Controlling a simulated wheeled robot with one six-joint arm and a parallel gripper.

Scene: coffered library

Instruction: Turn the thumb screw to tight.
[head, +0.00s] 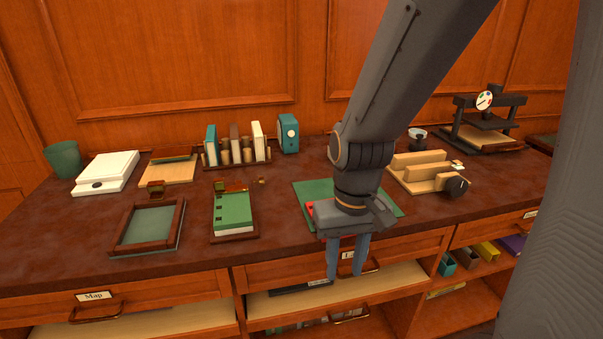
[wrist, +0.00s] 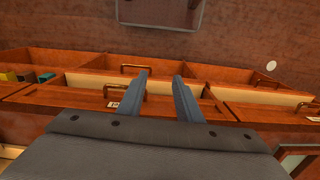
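A dark round knob (head: 456,186), which looks like the thumb screw, sits on the front right end of a pale wooden holder (head: 420,178) on the desk's right part. A small white plate (head: 457,166) is beside the knob; its marks are too small to read. My gripper (head: 345,276) points down in front of the desk's front edge, left of the knob and well apart from it. Its two blue fingers are spread with nothing between them; they also show apart in the wrist view (wrist: 160,80). The knob cannot be made out in the wrist view.
A green mat (head: 316,189) lies behind my gripper. Drawers with handles (head: 97,312) line the front.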

